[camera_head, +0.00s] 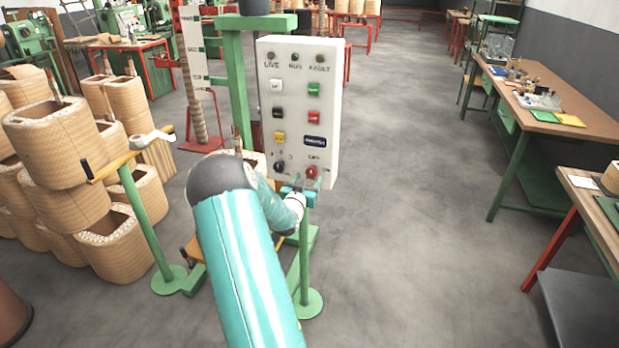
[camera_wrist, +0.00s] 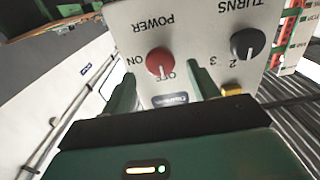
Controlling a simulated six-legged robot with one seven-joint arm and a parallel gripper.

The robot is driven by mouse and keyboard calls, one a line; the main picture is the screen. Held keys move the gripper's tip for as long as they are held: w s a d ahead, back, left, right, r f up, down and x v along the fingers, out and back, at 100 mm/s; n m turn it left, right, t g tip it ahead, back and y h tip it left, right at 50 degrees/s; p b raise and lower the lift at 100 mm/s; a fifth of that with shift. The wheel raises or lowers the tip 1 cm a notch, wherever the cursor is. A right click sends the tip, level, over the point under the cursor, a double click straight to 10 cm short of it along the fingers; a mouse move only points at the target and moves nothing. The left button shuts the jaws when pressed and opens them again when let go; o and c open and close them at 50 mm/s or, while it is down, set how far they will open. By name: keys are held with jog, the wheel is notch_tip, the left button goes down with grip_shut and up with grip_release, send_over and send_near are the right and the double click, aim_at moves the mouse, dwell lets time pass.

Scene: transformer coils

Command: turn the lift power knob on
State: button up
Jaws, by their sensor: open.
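The red power knob (camera_head: 311,172) is at the lower right of the white control panel (camera_head: 297,110). In the wrist view the picture is upside down, and the red knob (camera_wrist: 159,62) shows with the words POWER, ON and OFF around it. A pale line on the knob appears to point to the OFF side. My gripper (camera_head: 305,184) is just below and in front of the knob. In the wrist view my gripper (camera_wrist: 162,85) is open, its two fingers apart on either side of the knob's line, with nothing between them. Contact with the knob cannot be told.
A black TURNS knob (camera_wrist: 247,43) sits beside the red one. Coloured buttons and lamps are above on the panel. A green post frame (camera_head: 237,80) holds the panel.

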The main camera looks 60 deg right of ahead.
aim_at(312, 171)
jog(key=shift+w+d, duration=0.2)
jog(key=shift+d, duration=1.2)
jog(key=c, duration=1)
